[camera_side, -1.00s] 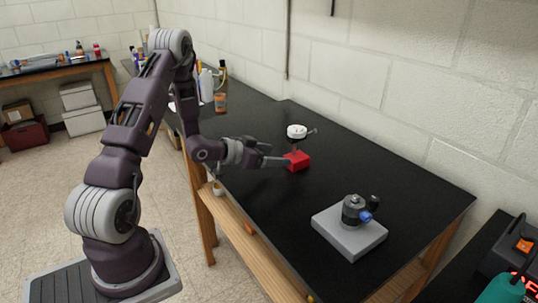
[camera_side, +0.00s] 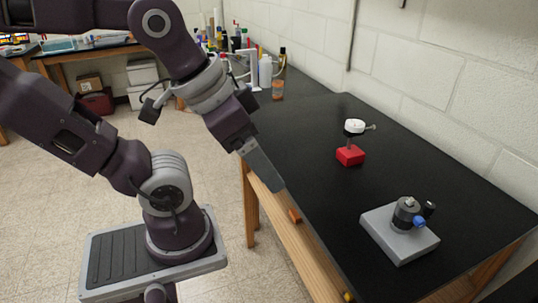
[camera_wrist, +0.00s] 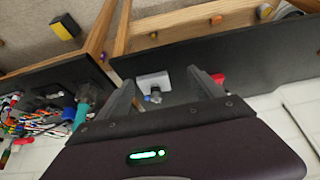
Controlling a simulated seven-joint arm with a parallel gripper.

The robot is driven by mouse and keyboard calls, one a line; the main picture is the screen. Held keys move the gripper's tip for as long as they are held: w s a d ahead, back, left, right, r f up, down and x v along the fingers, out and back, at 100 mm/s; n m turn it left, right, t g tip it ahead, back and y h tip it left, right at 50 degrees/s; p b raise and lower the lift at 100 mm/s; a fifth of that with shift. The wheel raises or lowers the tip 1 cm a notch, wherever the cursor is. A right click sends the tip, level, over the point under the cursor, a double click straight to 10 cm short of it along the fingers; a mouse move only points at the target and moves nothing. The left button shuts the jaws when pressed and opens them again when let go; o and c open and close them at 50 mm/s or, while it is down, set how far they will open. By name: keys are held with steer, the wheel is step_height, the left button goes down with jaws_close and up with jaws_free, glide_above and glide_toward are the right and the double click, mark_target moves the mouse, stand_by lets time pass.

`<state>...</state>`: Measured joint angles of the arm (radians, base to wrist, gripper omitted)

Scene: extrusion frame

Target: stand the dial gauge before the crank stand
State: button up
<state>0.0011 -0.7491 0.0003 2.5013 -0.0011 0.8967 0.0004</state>
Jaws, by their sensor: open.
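The dial gauge stands upright on the black bench, with a white round dial (camera_side: 354,127) on a post above a red base (camera_side: 350,155). The crank stand (camera_side: 399,235) is a grey plate with a dark cylinder and a blue knob, nearer the camera and to the right of the gauge, with bare bench between them. My gripper (camera_side: 270,170) is open and empty, off the bench's left edge and apart from both. In the wrist view, the crank stand (camera_wrist: 153,81) shows between the fingers (camera_wrist: 161,77). The gauge's red base (camera_wrist: 218,78) shows beside the right finger; its dial is not clear there.
Bottles (camera_side: 265,70) and other supplies crowd the far end of the bench. A block wall (camera_side: 450,80) runs along its right side. The bench around the gauge is clear.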

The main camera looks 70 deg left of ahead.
mark_target(356, 128)
stand_by(0.3)
steer(key=w+a+f+m+g+y, duration=0.2)
steer(key=w+a+m+y, duration=0.4)
steer(key=a, duration=0.5)
steer(key=w+a+f+m+g+y, duration=0.35)
steer(key=w+a+y, duration=0.35)
steer(key=a, duration=0.5)
steer(key=w+f+m+t, duration=0.2)
steer(key=w+m+t, duration=0.2)
steer(key=w, duration=0.4)
steer(key=w+d+f+m+t, duration=0.1)
steer(key=w+f+m+t, duration=0.2)
steer(key=w+m, duration=0.4)
steer(key=w+f+m+t, duration=0.2)
steer(key=w+m+t, duration=0.3)
steer(key=w, duration=0.4)
steer(key=shift+d+f+m+t, duration=0.3)
steer(key=shift+d+m+t, duration=0.1)
steer(key=shift+m, duration=0.35)
steer(key=x, duration=0.6)
steer(key=shift+a+f, duration=0.15)
steer(key=shift+a, duration=0.3)
jaws_close()
